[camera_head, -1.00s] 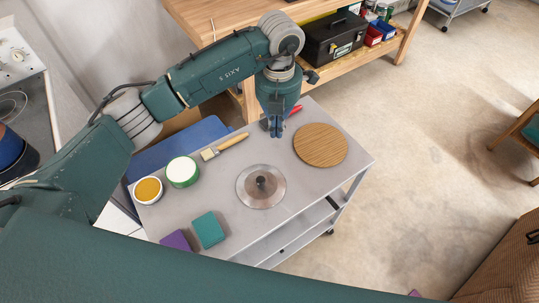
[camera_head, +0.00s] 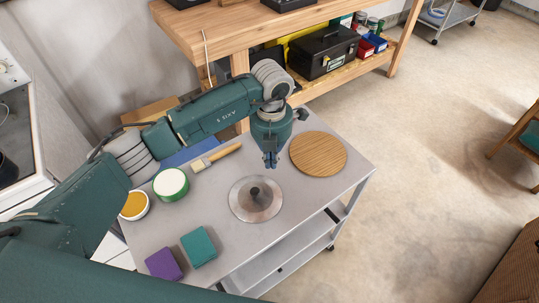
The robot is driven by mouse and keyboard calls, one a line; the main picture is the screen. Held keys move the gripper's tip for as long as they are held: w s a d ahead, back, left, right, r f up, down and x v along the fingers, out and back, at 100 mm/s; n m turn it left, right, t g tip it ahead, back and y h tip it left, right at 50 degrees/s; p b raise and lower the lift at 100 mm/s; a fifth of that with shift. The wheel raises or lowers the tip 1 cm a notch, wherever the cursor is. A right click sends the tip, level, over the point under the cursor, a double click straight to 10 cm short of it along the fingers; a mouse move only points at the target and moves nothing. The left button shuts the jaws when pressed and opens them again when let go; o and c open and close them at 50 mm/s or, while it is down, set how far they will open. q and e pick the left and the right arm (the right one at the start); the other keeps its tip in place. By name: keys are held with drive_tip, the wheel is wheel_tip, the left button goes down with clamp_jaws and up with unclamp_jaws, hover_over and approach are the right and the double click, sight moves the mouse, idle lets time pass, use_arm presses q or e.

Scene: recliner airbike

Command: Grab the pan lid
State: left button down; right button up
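The pan lid (camera_head: 241,207) is a round, clear-grey disc with a rim and a dark central knob (camera_head: 255,191). It lies flat on the grey cart top, in the middle. My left gripper (camera_head: 270,164) points down above the cart, just beyond the lid and slightly right of its knob, apart from it. Its fingertips are small and look close together; I cannot tell whether they are shut. Nothing visible is held. My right gripper is out of view.
A wooden workbench (camera_head: 220,27) stands behind.

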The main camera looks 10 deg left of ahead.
sight(263, 188)
use_arm(q)
wheel_tip(263, 188, down, 6)
drive_tip(key=shift+s+r+p, duration=0.1)
drive_tip(key=shift+p, duration=0.55)
drive_tip(key=s+p, duration=0.1)
drive_tip(key=s+a+p, duration=0.1)
drive_tip(key=s, duration=0.1)
drive_tip(key=shift+a+r, duration=0.2)
drive_tip(key=shift+s+a+p, duration=0.15)
drive_tip(key=shift+s+p, duration=0.15)
drive_tip(key=shift+p, duration=0.05)
drive_tip(key=shift+f, duration=0.1)
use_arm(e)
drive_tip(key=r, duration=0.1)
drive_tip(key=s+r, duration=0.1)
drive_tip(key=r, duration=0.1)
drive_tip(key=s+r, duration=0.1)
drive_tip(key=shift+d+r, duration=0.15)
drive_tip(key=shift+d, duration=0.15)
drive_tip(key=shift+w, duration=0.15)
